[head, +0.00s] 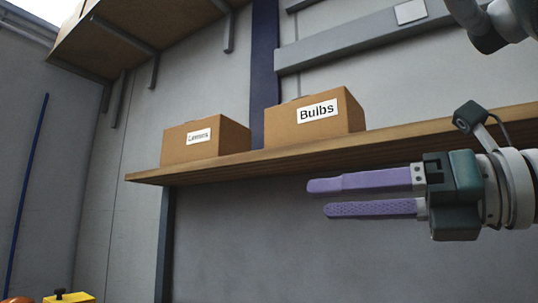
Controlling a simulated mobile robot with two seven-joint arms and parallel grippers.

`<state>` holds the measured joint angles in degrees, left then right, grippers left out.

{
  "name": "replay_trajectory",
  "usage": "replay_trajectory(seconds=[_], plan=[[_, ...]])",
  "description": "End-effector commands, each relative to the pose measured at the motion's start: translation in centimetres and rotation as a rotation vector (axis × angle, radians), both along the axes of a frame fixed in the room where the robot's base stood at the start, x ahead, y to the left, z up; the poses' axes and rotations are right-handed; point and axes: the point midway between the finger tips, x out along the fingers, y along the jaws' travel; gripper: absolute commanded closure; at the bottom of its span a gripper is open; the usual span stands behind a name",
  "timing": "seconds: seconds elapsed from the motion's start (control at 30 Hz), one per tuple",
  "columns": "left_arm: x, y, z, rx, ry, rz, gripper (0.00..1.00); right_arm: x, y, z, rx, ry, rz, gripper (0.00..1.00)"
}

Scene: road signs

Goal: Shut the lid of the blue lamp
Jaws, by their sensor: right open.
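My right gripper (318,198) reaches in from the right edge, below the wooden shelf in the picture. Its two purple fingers point left and stand apart, with nothing between them. No blue lamp and no lamp lid show in the head view. My left gripper is not in view.
A wooden shelf (225,170) on the grey wall holds a cardboard box marked "Bulbs" (340,125) and a smaller labelled box (232,140). Another shelf (165,22) is higher up. A yellow thing with a black top (75,299) and an orange thing (17,300) are cut off at the bottom left.

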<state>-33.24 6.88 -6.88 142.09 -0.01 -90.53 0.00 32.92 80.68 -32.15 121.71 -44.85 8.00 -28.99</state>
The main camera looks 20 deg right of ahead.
Motion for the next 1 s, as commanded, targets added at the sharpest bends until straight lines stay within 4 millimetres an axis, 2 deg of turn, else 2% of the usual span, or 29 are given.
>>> replay_trajectory(seconds=[0.03, 0.2, 1.0], plan=[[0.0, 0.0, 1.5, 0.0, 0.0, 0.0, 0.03, 0.0, 0.0, 1.8, -0.001, -0.002, 0.0, 0.43], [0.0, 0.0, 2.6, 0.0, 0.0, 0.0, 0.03, 0.0, 0.0, 3.3, -0.001, -0.001, 0.0, 0.43], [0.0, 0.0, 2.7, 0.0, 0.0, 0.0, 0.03, 0.0, 0.0, 3.4, 0.0, 0.001, 0.0, 0.43]])
